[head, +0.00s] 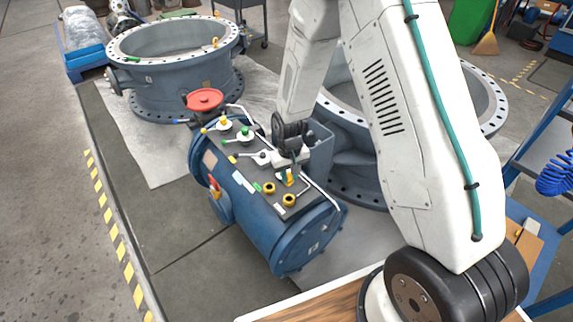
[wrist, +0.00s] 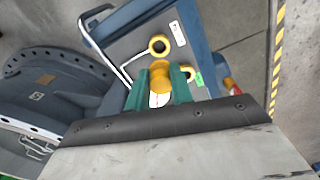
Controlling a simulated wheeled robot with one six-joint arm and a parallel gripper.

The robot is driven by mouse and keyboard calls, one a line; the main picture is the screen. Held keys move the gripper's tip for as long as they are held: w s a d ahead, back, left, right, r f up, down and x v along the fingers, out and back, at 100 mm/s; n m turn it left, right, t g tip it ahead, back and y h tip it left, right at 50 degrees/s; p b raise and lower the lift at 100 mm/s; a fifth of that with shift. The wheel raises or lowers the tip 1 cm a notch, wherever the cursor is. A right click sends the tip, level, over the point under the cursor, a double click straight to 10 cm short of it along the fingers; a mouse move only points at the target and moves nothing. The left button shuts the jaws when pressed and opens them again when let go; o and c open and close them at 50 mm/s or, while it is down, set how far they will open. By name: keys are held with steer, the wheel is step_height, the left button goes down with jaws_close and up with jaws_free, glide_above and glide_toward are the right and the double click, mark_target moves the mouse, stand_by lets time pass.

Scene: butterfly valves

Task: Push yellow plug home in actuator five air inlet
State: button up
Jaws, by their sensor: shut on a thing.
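My gripper (head: 290,172) points down over the top plate of the blue actuator (head: 262,225). Its green fingers (wrist: 160,85) are shut on a yellow plug (wrist: 160,76), which also shows in the head view (head: 289,179). On the plate are two yellow ring-shaped inlets, one (head: 268,188) to the front left of the plug and one (head: 289,200) in front of it. In the wrist view one ring (wrist: 159,45) is open just beyond the plug; the other (wrist: 188,73) is partly hidden by a finger. The plug's lower end and any contact are hidden. I cannot read which inlet is five.
A red handwheel (head: 205,98) and knobs with green (head: 245,131) and yellow tops stand at the plate's far end. A bent metal rail (head: 318,189) runs along its right edge. Large flanged valve bodies stand at back left (head: 175,65) and behind the actuator.

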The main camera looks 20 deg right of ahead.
mark_target(290, 183)
steer(key=shift+w+a+f, duration=0.1)
steer(key=shift+a, duration=0.05)
steer(key=shift+d+f, duration=0.15)
steer(key=shift+f, duration=0.85)
steer(key=shift+d+f, duration=0.15)
steer(key=shift+f, duration=2.25)
steer(key=shift+f, duration=1.25)
stand_by(0.5)
steer(key=o, duration=1.5)
steer(key=shift+r, duration=0.1)
